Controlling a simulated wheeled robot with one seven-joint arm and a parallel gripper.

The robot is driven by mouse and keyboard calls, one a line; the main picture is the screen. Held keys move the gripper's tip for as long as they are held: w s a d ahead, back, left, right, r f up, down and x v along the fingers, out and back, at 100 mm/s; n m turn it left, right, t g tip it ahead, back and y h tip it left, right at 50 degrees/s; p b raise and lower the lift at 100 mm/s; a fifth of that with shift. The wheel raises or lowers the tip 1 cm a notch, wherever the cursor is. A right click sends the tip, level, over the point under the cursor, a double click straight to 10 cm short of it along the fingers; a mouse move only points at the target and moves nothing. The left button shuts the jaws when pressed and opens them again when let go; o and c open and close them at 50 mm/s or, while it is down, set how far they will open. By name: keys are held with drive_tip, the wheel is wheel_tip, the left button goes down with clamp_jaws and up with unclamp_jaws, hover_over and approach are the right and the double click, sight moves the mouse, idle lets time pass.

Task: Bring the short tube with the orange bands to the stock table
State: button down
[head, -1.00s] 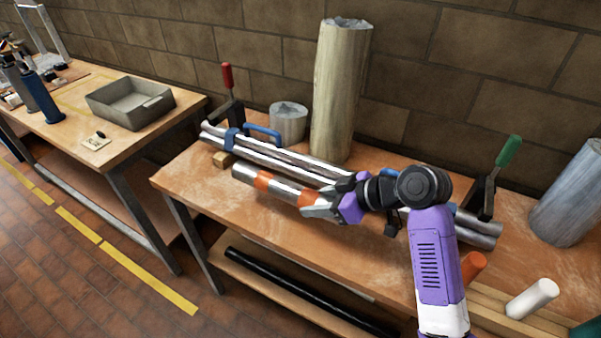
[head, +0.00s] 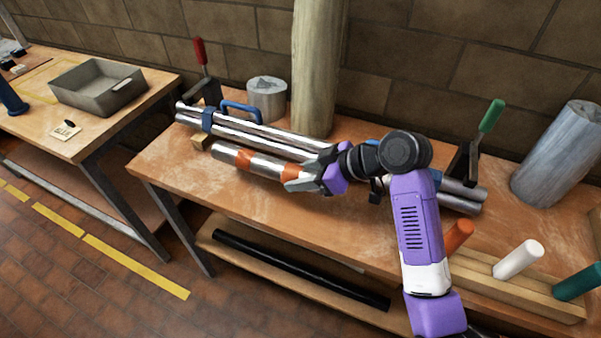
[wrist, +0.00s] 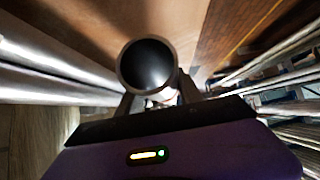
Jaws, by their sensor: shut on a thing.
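The short silver tube with orange bands (head: 262,166) lies lengthwise in front of the long clamped tubes on the near workbench in the head view. My gripper (head: 306,179) is shut on it near its right end, at an orange band. Whether the tube touches the bench top or hangs just above it, I cannot tell. In the wrist view a round dark open tube end (wrist: 147,66) faces the camera between the fingers. Another table (head: 95,132) stands at the left; I cannot tell whether it is the stock table.
Long silver tubes (head: 270,137) lie behind, between a red-handled clamp (head: 203,75) and a green-handled clamp (head: 480,140). A tall post (head: 318,70) stands behind them. The left table holds a grey bin (head: 98,88) and a small card (head: 66,131). A floor gap separates the tables.

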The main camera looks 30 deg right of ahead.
drive_tip(key=shift+f+b, duration=2.15)
drive_tip(key=shift+f, duration=1.3)
drive_tip(key=c, duration=0.7)
unclamp_jaws()
drive_tip(key=v, duration=0.7)
drive_tip(key=shift+s+d+r, duration=0.15)
drive_tip(key=shift+s+r, duration=0.1)
